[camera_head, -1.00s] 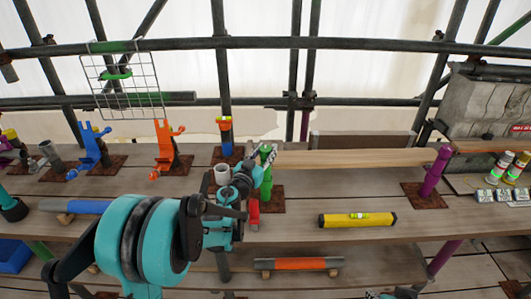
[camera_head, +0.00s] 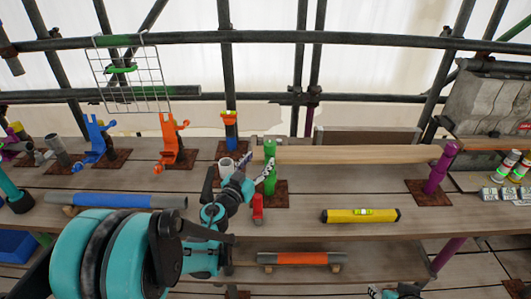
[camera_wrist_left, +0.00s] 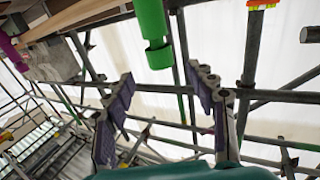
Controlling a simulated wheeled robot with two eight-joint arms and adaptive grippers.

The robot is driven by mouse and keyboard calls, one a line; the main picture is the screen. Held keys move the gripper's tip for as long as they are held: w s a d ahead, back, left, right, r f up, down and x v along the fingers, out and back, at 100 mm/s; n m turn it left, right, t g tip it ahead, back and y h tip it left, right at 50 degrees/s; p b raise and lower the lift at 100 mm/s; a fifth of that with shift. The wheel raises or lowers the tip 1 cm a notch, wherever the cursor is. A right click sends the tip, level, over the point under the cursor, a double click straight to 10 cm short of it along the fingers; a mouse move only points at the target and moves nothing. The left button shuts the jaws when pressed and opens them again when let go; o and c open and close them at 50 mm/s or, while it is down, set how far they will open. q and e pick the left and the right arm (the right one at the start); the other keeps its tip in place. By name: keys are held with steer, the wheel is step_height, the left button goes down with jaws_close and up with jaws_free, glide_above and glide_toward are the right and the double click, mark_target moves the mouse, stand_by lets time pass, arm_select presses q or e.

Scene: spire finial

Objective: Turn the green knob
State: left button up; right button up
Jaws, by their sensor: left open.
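The green knob (camera_head: 270,152) is the upright green post on a rusty base plate on the wooden bench, near the middle of the head view. In the left wrist view its green cylinder (camera_wrist_left: 150,30) shows at the top, with a notched lower end. My left gripper (camera_head: 255,176) is open and empty just left of the post, its fingers spread. In the left wrist view the two fingers (camera_wrist_left: 165,88) stand wide apart and the cylinder lies beyond the tips, not between them. A small piece of my right arm (camera_head: 396,292) shows at the bottom edge; its jaws are unclear.
A yellow spirit level (camera_head: 360,216) lies to the right. Purple (camera_head: 437,172), orange (camera_head: 171,142) and blue (camera_head: 97,140) fittings stand on the bench. Scaffold poles run behind.

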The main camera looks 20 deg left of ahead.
arm_select(q)
steer(key=shift+s+a, duration=0.15)
steer(key=shift+s, duration=0.65)
steer(key=shift+s+a, duration=0.1)
steer(key=shift+s, duration=0.65)
steer(key=shift+r, duration=0.1)
